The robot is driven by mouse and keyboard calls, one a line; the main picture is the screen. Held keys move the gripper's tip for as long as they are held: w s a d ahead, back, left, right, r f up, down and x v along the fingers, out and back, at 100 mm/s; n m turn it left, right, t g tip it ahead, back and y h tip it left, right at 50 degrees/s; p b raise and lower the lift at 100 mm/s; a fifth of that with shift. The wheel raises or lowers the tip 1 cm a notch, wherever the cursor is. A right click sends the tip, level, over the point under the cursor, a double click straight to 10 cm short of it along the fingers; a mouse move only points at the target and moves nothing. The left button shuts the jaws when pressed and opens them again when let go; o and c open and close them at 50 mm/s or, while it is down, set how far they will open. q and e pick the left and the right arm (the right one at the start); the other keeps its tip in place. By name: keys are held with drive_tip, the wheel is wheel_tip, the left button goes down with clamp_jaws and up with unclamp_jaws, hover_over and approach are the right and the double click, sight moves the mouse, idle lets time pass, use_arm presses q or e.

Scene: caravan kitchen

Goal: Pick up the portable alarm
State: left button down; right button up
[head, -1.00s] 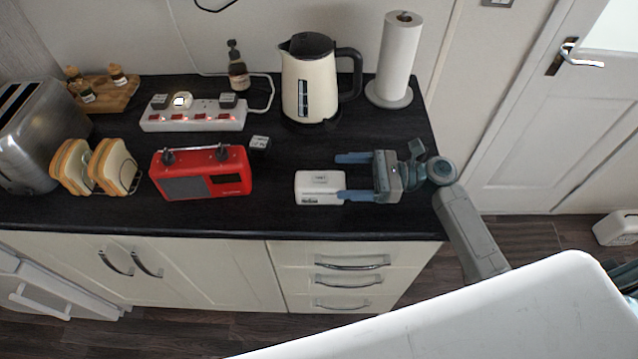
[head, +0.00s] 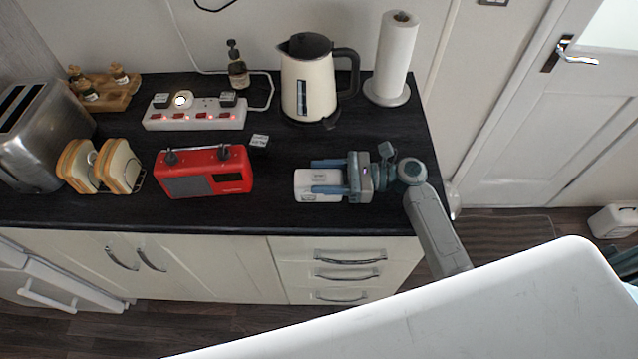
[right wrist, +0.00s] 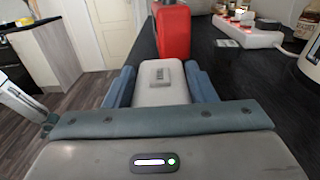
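The portable alarm appears to be the small white box (head: 317,178) with a grey patch on top, lying on the dark counter. My right gripper (head: 326,176) reaches over it from the right. In the right wrist view the white box (right wrist: 162,85) sits between the two blue fingers (right wrist: 162,88), one along each side, with no clear gap. The fingers look shut on its sides. Its near end is hidden behind the gripper body. It still appears to rest on the counter. My left gripper is not in view.
A red radio (head: 205,172) stands left of the box. Behind are a cream kettle (head: 307,85), a paper towel roll (head: 395,55) and a power strip (head: 195,115). A toast rack (head: 100,168) and toaster (head: 35,135) stand at left. The counter (head: 270,210) is clear around the box.

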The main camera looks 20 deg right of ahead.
drive_tip(key=shift+c, duration=1)
drive_tip(key=shift+r, duration=0.15)
